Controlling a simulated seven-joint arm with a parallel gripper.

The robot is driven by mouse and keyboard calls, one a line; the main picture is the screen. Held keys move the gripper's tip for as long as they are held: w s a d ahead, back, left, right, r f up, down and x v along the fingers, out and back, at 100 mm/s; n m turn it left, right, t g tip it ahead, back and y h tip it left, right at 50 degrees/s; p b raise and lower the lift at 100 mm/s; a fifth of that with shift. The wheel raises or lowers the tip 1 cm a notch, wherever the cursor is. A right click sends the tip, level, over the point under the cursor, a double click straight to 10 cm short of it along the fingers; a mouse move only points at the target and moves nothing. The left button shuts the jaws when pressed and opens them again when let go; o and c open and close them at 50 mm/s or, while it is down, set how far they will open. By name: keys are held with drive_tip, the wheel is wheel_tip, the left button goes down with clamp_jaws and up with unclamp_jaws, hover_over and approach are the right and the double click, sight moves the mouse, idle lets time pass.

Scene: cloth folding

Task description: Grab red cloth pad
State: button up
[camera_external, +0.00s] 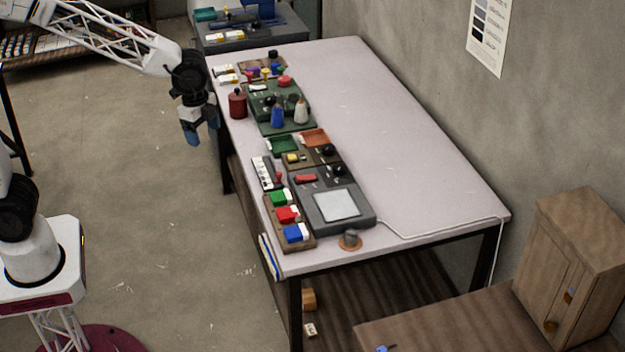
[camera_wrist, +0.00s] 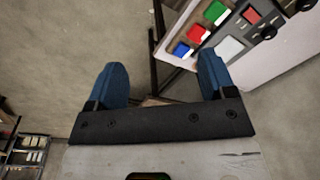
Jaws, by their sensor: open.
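The red cloth pad (camera_external: 286,214) lies in a brown wooden tray (camera_external: 308,246) at the near left of the table, between a green pad (camera_external: 278,198) and a blue pad (camera_external: 293,233). The red pad also shows in the wrist view (camera_wrist: 196,33), at upper right beyond the fingers. My gripper (camera_external: 200,136) has blue fingers and hangs off the table's far left edge, well away from the tray. The fingers are spread with nothing between them in the wrist view (camera_wrist: 160,65).
The pale table (camera_external: 410,150) is clear on its right half. A dark panel with a light screen (camera_external: 337,205) stands right of the tray. A dark red canister (camera_external: 237,104) and several bottles stand near the gripper. A white cable (camera_external: 440,232) runs across the near end.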

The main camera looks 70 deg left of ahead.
drive_tip(key=w+d+f+m, duration=0.35)
drive_tip(key=w+f, duration=0.55)
drive_tip(key=w, duration=0.3)
drive_tip(key=m+g, duration=0.1)
drive_tip(key=m, duration=0.3)
hover_over(288, 212)
drive_tip(key=f, duration=1)
drive_tip(key=shift+s+d+f, duration=0.1)
drive_tip(key=shift+s+f, duration=0.1)
drive_tip(key=shift+s, duration=0.05)
drive_tip(key=shift+w+d+f+m, duration=0.1)
drive_tip(key=shift+w+f+m, duration=0.05)
drive_tip(key=shift+f+m, duration=0.1)
drive_tip(key=shift+f, duration=0.1)
drive_tip(key=shift+f, duration=1.15)
drive_tip(key=shift+f, duration=0.15)
drive_tip(key=shift+w+f, duration=0.1)
drive_tip(key=shift+f, duration=2.4)
